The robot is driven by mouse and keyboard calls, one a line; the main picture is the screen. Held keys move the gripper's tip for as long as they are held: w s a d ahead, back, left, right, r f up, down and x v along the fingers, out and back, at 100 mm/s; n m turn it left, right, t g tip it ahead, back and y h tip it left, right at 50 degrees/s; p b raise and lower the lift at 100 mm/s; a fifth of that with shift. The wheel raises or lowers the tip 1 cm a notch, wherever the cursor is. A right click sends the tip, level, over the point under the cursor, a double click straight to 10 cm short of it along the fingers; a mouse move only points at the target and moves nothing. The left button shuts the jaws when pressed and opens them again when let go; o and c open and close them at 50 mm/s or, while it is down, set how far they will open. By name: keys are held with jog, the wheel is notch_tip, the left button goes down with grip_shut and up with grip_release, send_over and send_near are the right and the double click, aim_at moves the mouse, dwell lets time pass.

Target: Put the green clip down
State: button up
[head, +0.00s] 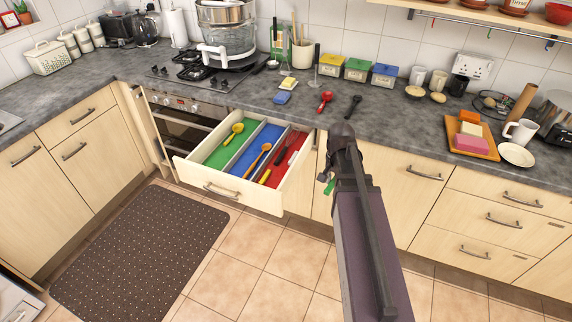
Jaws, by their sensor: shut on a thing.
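The small green clip (329,187) is in my gripper (326,178), in the middle of the head view. My gripper is shut on it and holds it in front of the cabinet fronts, to the right of the open drawer (222,198). The clip hangs below the dark fingers, and its upper part is hidden by them. My arm reaches up from the bottom of the picture and covers part of the cabinets behind.
The drawer has green, blue and red sections holding a yellow spoon (233,133), a wooden spoon (258,159) and other utensils. On the grey counter (330,122) behind lie a red scoop (324,101), a black utensil (353,104) and a blue sponge (282,98). Lidded boxes (357,69) line the wall.

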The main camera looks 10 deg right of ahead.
jog(key=w+a+f+b, duration=0.2)
jog(key=w+a+f, duration=0.1)
jog(key=w, duration=0.4)
jog(key=w+a+f+n+b, duration=0.1)
jog(key=w+a+f+b, duration=0.2)
jog(key=w+a, duration=0.3)
jog(key=w+a+f+b, duration=0.3)
jog(key=w+a, duration=0.2)
jog(key=w, duration=0.4)
jog(key=shift+w+n, duration=0.25)
jog(key=shift+n, duration=0.05)
jog(key=shift+f+b, duration=0.2)
jog(key=shift+b, duration=0.15)
jog(key=b, duration=0.6)
send_over(279, 182)
notch_tip(279, 182, down, 6)
jog(key=shift+f+b, duration=1.85)
jog(key=shift+f, duration=0.05)
jog(key=shift+f, duration=0.1)
